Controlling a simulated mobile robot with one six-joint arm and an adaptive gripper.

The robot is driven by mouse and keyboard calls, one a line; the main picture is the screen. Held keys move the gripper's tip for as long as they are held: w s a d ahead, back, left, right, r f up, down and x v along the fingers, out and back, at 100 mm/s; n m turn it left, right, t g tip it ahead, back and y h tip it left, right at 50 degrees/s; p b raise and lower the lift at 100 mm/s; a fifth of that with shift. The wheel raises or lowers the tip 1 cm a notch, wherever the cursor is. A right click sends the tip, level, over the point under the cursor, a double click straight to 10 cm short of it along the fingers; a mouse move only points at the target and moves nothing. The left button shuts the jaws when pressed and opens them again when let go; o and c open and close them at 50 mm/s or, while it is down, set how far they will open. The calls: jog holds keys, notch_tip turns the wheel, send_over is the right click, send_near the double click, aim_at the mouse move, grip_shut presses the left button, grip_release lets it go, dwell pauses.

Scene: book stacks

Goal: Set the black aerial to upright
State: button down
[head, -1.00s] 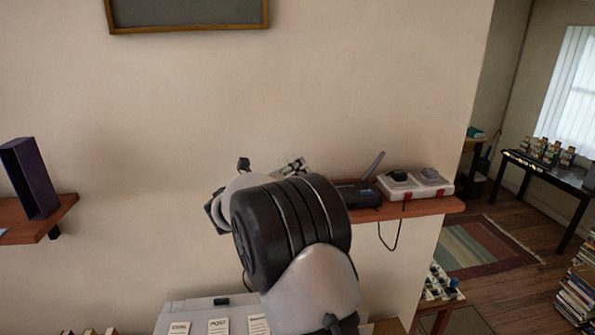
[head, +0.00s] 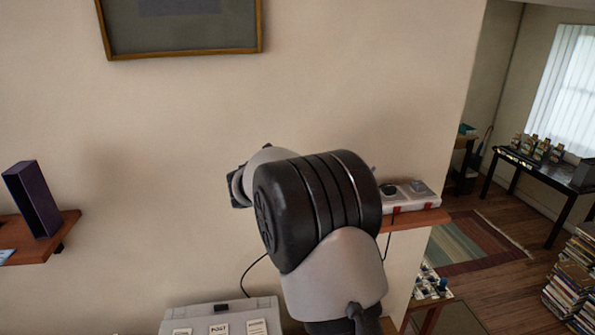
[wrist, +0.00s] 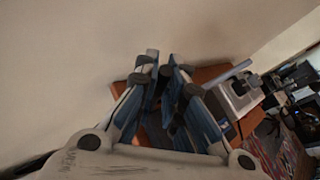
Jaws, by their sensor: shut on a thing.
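My gripper (wrist: 165,72) is seen from behind in the wrist view, its fingers closed in on a small dark piece that I take to be the black aerial. The fingers cover most of it, so I cannot tell how far it tilts. The router body is hidden behind my arm in the head view and mostly behind the fingers in the wrist view. A grey aerial (wrist: 230,74) leans to the right beyond the fingers. My arm also hides the fingertips in the head view.
A framed picture (head: 182,25) hangs above. A dark upright box (head: 33,200) stands on the left shelf. A grey panel (head: 225,314) with labels lies below. The wall between is bare.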

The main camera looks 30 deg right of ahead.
jog(key=shift+s+d+r+m+y+p, duration=0.1)
jog(key=shift+d+r+m+y+p, duration=0.15)
jog(key=shift+d+y+p, duration=0.25)
jog(key=shift+s+d+r+m+y+p, duration=0.1)
jog(key=shift+d+r+m+y+p, duration=0.1)
jog(key=shift+d+m+y+p, duration=0.3)
jog(key=shift+s+d+f+y+p, duration=0.15)
jog(key=shift+d+y+p, duration=0.25)
jog(key=shift+p, duration=0.5)
jog(key=shift+a, duration=0.1)
jog(key=shift+f, duration=0.1)
jog(key=c, duration=1.7)
grip_release()
jog(key=shift+o, duration=0.2)
jog(key=v, duration=1.2)
